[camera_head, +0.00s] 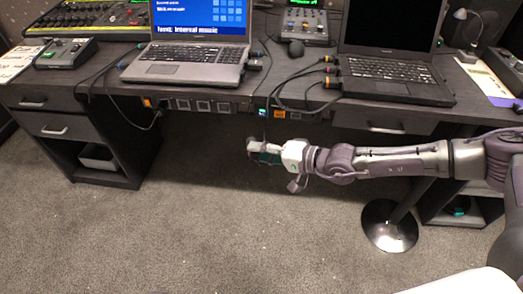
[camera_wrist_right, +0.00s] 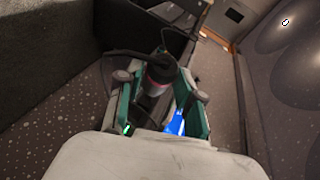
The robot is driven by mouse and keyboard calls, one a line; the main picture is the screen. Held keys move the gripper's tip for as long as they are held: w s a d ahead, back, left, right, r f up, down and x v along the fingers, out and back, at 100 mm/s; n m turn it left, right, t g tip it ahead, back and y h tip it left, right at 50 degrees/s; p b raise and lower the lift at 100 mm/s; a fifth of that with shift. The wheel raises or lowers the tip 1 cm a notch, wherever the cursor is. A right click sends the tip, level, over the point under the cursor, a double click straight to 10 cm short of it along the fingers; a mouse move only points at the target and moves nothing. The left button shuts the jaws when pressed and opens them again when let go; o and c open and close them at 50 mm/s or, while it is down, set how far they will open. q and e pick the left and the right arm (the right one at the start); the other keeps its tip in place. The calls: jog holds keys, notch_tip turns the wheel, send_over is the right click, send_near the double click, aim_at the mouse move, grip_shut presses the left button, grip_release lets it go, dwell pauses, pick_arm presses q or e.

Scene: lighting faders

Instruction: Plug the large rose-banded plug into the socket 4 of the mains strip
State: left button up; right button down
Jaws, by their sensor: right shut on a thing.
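My right gripper (camera_head: 262,150) hangs in front of and below the desk's front edge, near the middle of the head view. In the right wrist view its two green-sided fingers (camera_wrist_right: 162,88) are shut on a dark plug with a rose band (camera_wrist_right: 156,84). A black cable runs from the plug. In the head view the plug is hidden or too small to make out. The mains strip (camera_head: 205,106) runs along the desk's front edge, with several square sockets. I cannot tell which is socket 4. My left gripper is in neither view.
Two laptops stand on the desk, one lit (camera_head: 190,70) and one dark (camera_head: 390,80). Black cables (camera_head: 300,88) hang over the front edge near the strip. A round stand base (camera_head: 390,225) is on the carpet below my right arm. The carpet (camera_head: 190,210) at centre left is clear.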

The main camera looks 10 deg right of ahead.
jog(key=c, duration=1.9)
grip_release()
jog(key=shift+w+f+m, duration=0.3)
jog(key=shift+w+f, duration=0.15)
jog(key=shift+f, duration=0.35)
jog(key=shift+w+f+t, duration=0.1)
jog(key=shift+f+t, duration=0.05)
jog(key=shift+t, duration=0.15)
jog(key=shift+a, duration=0.1)
jog(key=shift+w+f, duration=0.1)
jog(key=shift+f, duration=0.05)
